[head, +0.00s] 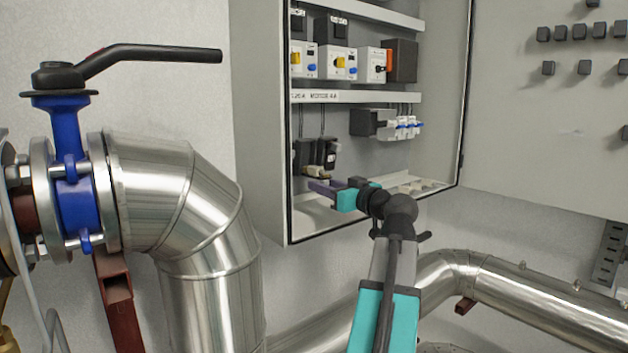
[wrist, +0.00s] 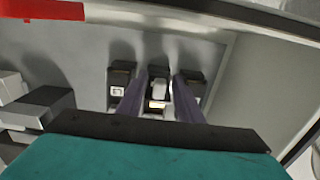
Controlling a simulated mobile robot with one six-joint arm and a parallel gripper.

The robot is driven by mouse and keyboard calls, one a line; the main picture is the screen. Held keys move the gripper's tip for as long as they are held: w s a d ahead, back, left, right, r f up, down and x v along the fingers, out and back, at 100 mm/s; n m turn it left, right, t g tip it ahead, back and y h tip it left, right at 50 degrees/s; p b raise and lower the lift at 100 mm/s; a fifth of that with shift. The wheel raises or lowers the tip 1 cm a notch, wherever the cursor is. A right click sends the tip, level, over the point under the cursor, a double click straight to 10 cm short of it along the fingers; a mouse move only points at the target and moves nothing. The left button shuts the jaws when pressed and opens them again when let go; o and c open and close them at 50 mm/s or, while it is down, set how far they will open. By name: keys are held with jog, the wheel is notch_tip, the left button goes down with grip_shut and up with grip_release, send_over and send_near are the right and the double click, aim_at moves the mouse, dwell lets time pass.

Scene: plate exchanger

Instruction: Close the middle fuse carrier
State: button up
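Three black fuse carriers stand side by side low in the open cabinet. In the wrist view the left carrier (wrist: 119,88) and right carrier (wrist: 195,86) show upright dark fronts. The middle fuse carrier (wrist: 159,88) shows a pale face and seems tilted outward; in the head view a pale part (head: 317,171) sticks out below the dark carriers. My gripper (wrist: 158,98) has its purple fingers apart, one on each side of the middle carrier. I cannot tell whether they touch it. In the head view my gripper (head: 318,187) reaches in from the right, just below the carriers.
The cabinet's bottom edge (head: 345,215) lies below my gripper. Steel pipes (head: 200,220) stand outside, left and below.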

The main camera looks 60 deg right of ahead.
jog(key=shift+p+x, duration=0.55)
jog(key=shift+x, duration=1.6)
jog(key=shift+c, duration=0.2)
grip_shut()
jog(key=shift+a+f, duration=0.1)
jog(key=shift+s, duration=0.1)
